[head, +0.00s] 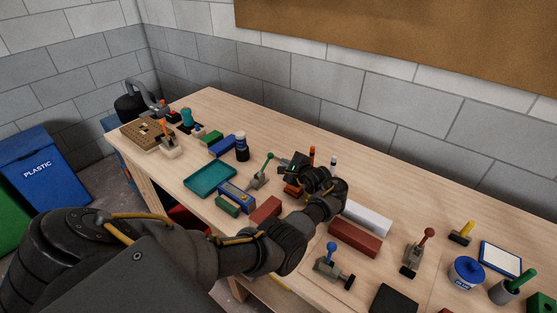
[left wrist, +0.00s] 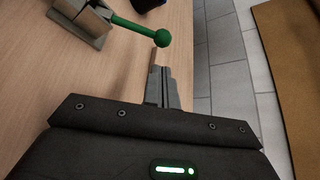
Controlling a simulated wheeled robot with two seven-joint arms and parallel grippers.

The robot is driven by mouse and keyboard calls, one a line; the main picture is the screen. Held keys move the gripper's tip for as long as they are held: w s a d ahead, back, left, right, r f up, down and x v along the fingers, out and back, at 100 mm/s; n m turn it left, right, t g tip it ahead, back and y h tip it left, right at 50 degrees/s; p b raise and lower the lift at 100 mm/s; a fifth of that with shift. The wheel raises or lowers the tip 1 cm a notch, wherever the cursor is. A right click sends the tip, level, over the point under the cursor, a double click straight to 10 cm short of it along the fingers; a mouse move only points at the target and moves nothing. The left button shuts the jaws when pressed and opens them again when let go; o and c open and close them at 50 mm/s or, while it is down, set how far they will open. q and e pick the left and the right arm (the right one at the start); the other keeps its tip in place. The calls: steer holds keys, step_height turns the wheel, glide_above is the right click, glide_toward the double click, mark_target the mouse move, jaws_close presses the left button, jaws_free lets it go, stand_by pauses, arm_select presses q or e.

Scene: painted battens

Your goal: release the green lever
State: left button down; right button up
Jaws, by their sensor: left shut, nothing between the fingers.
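The green lever (head: 267,163) is a green rod with a ball knob on a grey metal clamp (head: 257,181) in the middle of the bench. It leans up to the right in the head view. My left gripper (head: 283,164) is shut and empty, just right of the knob. In the left wrist view the green knob (left wrist: 162,38) is just beyond the shut fingertips (left wrist: 160,72), and the clamp (left wrist: 82,20) is at the upper left. I cannot tell whether the fingers touch the knob. My right gripper is not in view.
A teal tray (head: 209,179) and a blue batten (head: 236,194) lie left of the clamp. A blue-knob clamp (head: 332,264), a red-knob clamp (head: 419,252), a dark red batten (head: 354,238) and a white batten (head: 367,217) lie to the right. An orange-handled clamp (head: 168,142) stands far left.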

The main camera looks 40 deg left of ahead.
mark_target(265, 165)
arm_select(q)
steer(key=x, duration=0.4)
steer(key=shift+w+a+f+b, duration=0.1)
steer(key=shift+a+f+b, duration=0.1)
steer(key=shift+b, duration=0.2)
steer(key=shift+x, duration=0.85)
